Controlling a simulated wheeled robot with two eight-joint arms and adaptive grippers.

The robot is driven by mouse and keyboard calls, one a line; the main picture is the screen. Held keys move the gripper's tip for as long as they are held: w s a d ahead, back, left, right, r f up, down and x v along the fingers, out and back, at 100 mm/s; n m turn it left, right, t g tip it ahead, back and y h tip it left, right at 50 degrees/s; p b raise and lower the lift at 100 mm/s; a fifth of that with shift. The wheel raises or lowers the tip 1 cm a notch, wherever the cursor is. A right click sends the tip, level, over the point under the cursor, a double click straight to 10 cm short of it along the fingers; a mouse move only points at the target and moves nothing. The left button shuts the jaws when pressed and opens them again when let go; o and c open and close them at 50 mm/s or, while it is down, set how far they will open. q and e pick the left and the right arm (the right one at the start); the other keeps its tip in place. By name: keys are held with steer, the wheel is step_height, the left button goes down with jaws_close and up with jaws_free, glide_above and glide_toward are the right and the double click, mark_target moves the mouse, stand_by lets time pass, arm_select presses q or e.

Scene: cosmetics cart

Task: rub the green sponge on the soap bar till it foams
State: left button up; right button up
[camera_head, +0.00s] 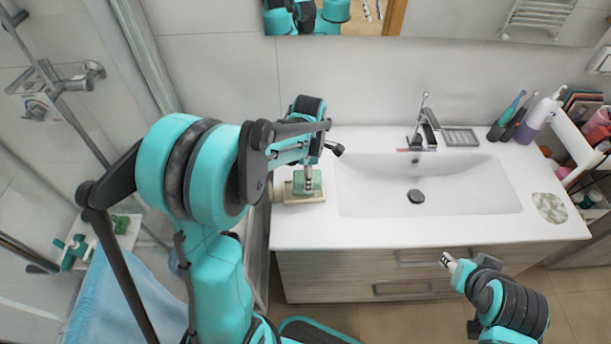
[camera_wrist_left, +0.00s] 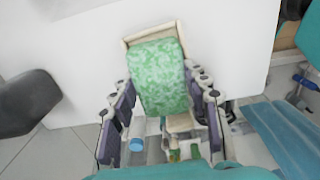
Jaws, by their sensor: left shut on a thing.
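The green sponge (camera_head: 299,186) is at the left end of the white counter, over a cream soap dish (camera_head: 290,198). My left gripper (camera_head: 309,183) reaches down onto it and is shut on it. In the left wrist view the speckled green sponge (camera_wrist_left: 158,75) sits between the two fingers, with the dish rim (camera_wrist_left: 150,33) showing beyond it. I cannot make out the soap bar; the sponge covers most of the dish. No foam shows. My right gripper (camera_head: 447,261) hangs in front of the drawers, away from the sponge; its jaw opening is too small to judge.
A sink basin (camera_head: 430,190) with a faucet (camera_head: 427,128) lies right of the dish. A patterned oval (camera_head: 549,207) lies at the counter's right end. A pump bottle (camera_head: 541,115) and brushes stand at the back right. The counter's front strip is clear.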

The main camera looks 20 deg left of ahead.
arm_select(q)
steer(key=shift+s+a, duration=0.35)
steer(key=shift+a, duration=0.25)
steer(key=shift+s+a, duration=0.3)
steer(key=shift+a, duration=0.3)
steer(key=shift+d, duration=0.15)
